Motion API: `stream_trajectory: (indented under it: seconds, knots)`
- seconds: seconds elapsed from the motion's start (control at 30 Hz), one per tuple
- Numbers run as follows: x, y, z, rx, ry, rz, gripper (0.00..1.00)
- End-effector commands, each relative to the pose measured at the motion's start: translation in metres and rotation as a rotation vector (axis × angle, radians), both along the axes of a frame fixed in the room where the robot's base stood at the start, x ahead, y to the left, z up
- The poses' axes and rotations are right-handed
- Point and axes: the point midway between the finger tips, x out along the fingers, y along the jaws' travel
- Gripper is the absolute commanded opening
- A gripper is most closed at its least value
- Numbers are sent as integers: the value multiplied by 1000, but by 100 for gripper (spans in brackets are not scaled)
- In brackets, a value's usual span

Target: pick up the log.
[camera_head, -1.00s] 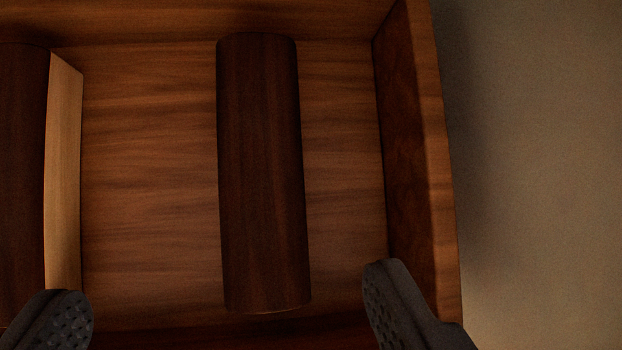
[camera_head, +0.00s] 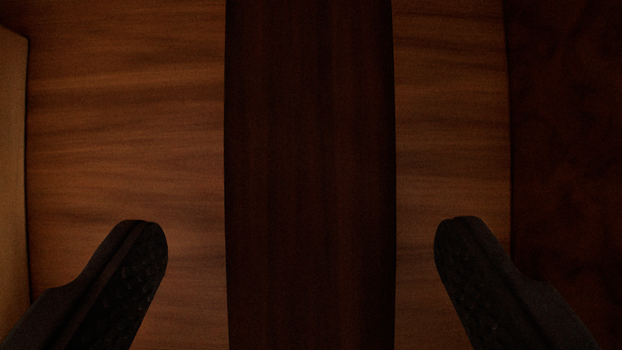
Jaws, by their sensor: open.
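The log (camera_head: 310,150) is dark brown and runs from the top to the bottom of the view, both ends out of frame. It lies on the wooden floor of a box (camera_head: 125,130). My gripper (camera_head: 301,235) is open, with one dark finger on each side of the log. There is a visible gap between each finger and the log in the picture. Whether the fingertips are level with the log or above it, I cannot tell.
The box's dark side wall (camera_head: 565,130) is at the right, close to my right finger. A pale wooden piece (camera_head: 12,170) stands at the left edge. Bare floor shows on both sides of the log.

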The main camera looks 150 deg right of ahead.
Motion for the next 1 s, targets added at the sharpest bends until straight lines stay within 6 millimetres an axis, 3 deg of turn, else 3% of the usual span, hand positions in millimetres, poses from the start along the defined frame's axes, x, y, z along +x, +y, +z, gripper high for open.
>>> stream_trajectory:
  seconds: [0.13,0.3,0.57,0.77,1.0]
  knots:
    - [1,-6,-24,1,1,-1,76]
    - [7,-14,-40,1,2,-3,76]
    - [7,-15,-40,1,1,-1,76]
    - [7,-15,-40,1,1,-1,21]
    - [8,-15,-40,1,1,-1,18]
